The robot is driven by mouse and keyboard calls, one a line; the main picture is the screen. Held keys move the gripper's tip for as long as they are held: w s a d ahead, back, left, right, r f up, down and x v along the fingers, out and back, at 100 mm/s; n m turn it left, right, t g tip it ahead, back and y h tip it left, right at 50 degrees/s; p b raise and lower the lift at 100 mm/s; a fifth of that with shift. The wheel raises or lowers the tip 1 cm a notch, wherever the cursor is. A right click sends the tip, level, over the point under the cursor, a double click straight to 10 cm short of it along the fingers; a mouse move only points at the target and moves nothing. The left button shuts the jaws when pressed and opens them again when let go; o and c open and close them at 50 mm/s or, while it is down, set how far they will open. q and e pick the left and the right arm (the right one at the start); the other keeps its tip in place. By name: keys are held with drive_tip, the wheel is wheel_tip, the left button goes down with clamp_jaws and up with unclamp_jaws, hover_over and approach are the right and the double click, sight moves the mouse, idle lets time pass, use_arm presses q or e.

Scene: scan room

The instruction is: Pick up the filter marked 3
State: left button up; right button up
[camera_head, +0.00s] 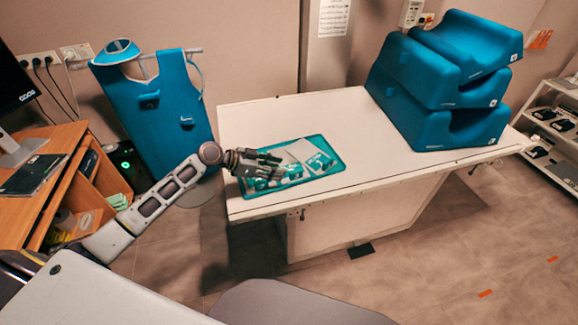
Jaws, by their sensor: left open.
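A teal-rimmed tray (334,153) lies on the white table (300,108) near its left end. It holds several small teal and white packets, one of them (320,162) at its right side. I take these to be the filters, but they are too small for me to read any number. My left gripper (276,165) is over the left part of the tray with its fingers spread apart, pointing right. I see nothing between the fingers. It hides part of the tray, and I cannot tell whether it touches a packet. My right gripper is not in view.
Blue foam cushions (440,85) are stacked at the table's right end. A blue apron (170,108) hangs behind my left arm. A wooden desk (60,170) stands at the left, shelves (555,125) at the right. The middle of the tabletop is clear.

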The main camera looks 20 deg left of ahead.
sight(293, 172)
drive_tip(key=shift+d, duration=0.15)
use_arm(q)
drive_tip(key=shift+w+d, duration=0.1)
drive_tip(key=shift+d, duration=0.15)
drive_tip(key=shift+w+d+f+p, duration=0.3)
drive_tip(key=shift+d+p, duration=0.15)
drive_tip(key=shift+d, duration=0.15)
drive_tip(key=shift+x, duration=0.85)
drive_tip(key=shift+p+x, duration=0.4)
drive_tip(key=shift+x, duration=0.45)
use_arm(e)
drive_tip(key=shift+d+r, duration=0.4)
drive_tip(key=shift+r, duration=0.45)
use_arm(q)
drive_tip(key=shift+s, duration=0.15)
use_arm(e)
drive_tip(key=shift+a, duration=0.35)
use_arm(q)
drive_tip(key=c, duration=0.8)
clamp_jaws()
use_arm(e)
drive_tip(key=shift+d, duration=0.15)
